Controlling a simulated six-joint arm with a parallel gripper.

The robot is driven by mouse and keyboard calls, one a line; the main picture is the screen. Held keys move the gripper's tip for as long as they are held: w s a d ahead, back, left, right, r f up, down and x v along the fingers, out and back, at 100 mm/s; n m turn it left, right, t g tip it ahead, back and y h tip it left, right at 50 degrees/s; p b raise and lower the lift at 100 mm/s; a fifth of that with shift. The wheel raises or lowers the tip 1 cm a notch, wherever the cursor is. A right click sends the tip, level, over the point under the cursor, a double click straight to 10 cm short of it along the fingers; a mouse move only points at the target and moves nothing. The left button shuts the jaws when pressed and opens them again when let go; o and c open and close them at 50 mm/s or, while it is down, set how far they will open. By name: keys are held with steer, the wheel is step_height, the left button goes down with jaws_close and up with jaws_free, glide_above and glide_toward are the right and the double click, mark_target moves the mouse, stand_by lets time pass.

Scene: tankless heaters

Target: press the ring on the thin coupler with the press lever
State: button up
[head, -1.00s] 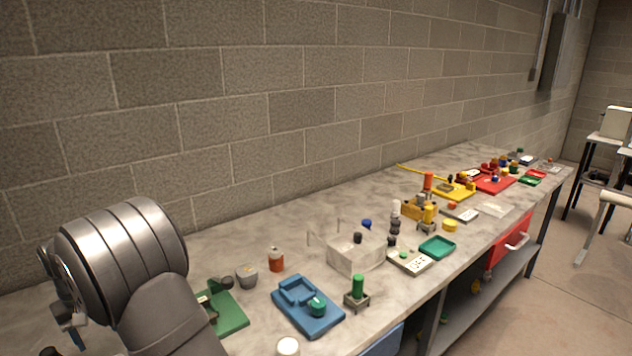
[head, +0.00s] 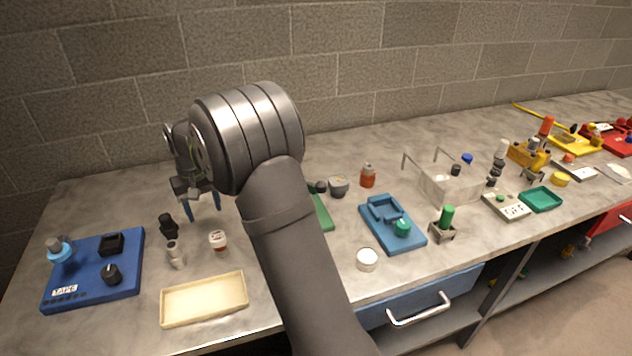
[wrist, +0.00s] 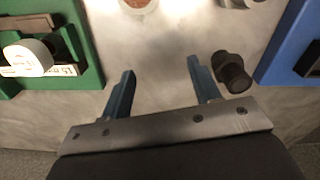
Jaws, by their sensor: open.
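My gripper (head: 202,212) is open and empty above the left part of the bench. In the wrist view its two blue fingers (wrist: 160,70) are apart with bare bench between them. A small black stepped fitting (head: 168,225) stands close by; in the wrist view it is a dark fitting (wrist: 232,72) just beside the right finger. A grey stacked fitting (head: 175,254) stands in front of it. I cannot tell which piece is the thin coupler or its ring. A green fixture (head: 320,211) is mostly behind my arm; the wrist view shows its green base (wrist: 88,45) and a white round part. No press lever is clearly identifiable.
A blue board (head: 125,262) with a black block and knob lies at the far left. A red-and-white jar (head: 218,241) and a cream tray (head: 205,299) are nearby. A blue fixture (head: 378,232), white round lid (head: 367,260) and clear bin (head: 450,186) stand right. Free bench lies behind the gripper.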

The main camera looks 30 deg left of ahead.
steer(key=shift+r, duration=0.1)
steer(key=c, duration=0.3)
steer(key=w+d+r, duration=0.2)
steer(key=shift+w, duration=0.35)
steer(key=c, duration=0.8)
steer(key=shift+m+y, duration=0.6)
steer(key=shift+m, duration=0.1)
steer(key=w+d+r, duration=0.3)
steer(key=d, duration=0.1)
steer(key=w+d+r, duration=0.4)
steer(key=shift+w+r, duration=0.15)
steer(key=shift+w, duration=0.1)
jaws_close()
steer(key=w+d+r, duration=0.3)
steer(key=d+r, duration=0.3)
steer(key=d, duration=0.2)
steer(key=w+d+r+m+t+y, duration=0.1)
steer(key=w+d+r, duration=0.3)
steer(key=d, duration=0.5)
steer(key=shift+r+m, duration=0.3)
steer(key=shift+r, duration=0.55)
